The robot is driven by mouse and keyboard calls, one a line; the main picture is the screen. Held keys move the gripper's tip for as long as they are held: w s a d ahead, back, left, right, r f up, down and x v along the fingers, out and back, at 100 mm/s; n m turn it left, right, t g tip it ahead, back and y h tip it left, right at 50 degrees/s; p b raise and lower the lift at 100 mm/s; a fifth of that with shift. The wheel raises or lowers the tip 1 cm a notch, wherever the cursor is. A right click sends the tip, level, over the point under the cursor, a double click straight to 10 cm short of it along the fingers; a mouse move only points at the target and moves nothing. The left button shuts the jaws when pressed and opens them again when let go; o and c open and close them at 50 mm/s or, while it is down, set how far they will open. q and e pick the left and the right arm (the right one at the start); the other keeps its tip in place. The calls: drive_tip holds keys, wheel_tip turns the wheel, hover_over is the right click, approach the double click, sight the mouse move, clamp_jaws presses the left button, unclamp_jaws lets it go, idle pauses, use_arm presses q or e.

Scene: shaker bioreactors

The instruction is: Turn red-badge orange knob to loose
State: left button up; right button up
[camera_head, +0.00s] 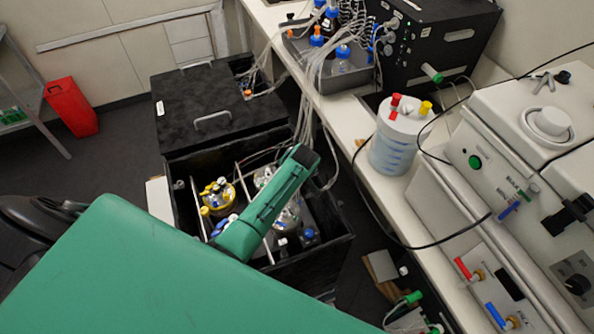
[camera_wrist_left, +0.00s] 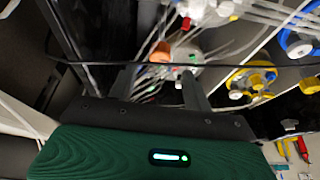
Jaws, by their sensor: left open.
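In the head view my green left arm reaches over the open black shaker box (camera_head: 335,240). It hides the fingers and the knob there. My right gripper is not in view.
A yellow-fitted vessel (camera_head: 218,193) stands in the box's left part; vessels with yellow (camera_wrist_left: 252,80) and blue (camera_wrist_left: 298,44) fittings show right of the fingers. Tubes and a dark cable cross above the vessels. The black lid (camera_head: 185,115) lies behind. A white bench (camera_head: 345,120) runs along the right.

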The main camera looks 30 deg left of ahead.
use_arm(q)
drive_tip(key=b+v, duration=0.1)
drive_tip(key=v, duration=0.7)
idle(0.5)
